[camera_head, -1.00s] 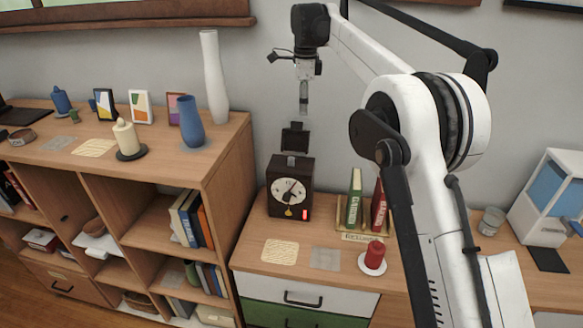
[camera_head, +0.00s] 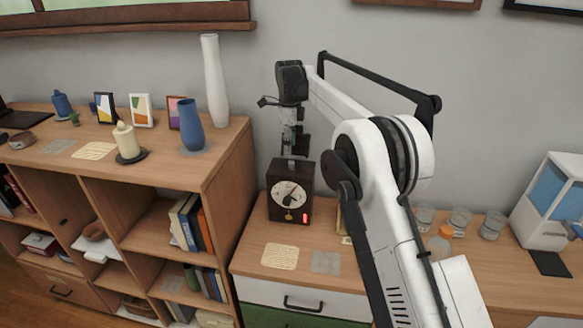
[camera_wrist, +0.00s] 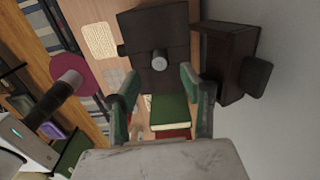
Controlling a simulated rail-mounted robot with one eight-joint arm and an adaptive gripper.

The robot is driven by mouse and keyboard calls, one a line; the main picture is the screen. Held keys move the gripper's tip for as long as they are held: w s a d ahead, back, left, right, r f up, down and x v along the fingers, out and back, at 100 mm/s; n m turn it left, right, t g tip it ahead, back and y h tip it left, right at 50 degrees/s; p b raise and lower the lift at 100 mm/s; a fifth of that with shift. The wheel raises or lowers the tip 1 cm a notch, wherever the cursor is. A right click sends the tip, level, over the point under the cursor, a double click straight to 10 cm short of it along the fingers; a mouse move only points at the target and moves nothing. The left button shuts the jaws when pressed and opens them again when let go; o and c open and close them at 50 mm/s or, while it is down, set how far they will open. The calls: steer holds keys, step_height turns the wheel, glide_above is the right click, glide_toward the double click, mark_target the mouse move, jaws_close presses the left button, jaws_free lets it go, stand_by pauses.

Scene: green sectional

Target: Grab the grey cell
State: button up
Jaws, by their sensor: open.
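The grey cell is a small grey cylinder (camera_wrist: 159,60) on top of the dark brown box, seen nearly from above in the wrist view. The dark box (camera_head: 289,208) has a white dial and a small red light and stands on the wooden cabinet. In the head view the cell is a small grey spot on the box top, just under my gripper (camera_head: 291,150). My gripper is open and empty above the box. In the wrist view, my gripper's two fingers (camera_wrist: 159,78) are spread, with the cell between and slightly beyond their tips.
A dark upright piece (camera_wrist: 235,70) adjoins the box near the wall. A green book (camera_wrist: 172,113) stands beside it. A taller shelf unit (camera_head: 215,155) with a white vase (camera_head: 214,80) is at left. Glasses (camera_head: 460,220) stand at right.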

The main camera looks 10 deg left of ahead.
mark_target(291, 161)
steer(key=shift+s+d+f+p, duration=0.1)
steer(key=shift+f+p, duration=0.15)
steer(key=shift+f, duration=0.75)
steer(key=shift+w+d+f+p, duration=0.1)
steer(key=shift+f+p, duration=0.15)
steer(key=shift+f, duration=0.75)
steer(key=shift+s+d+f+p, duration=0.1)
steer(key=shift+f+p, duration=0.15)
steer(key=shift+f, duration=0.75)
steer(key=shift+c, duration=0.3)
jaws_close()
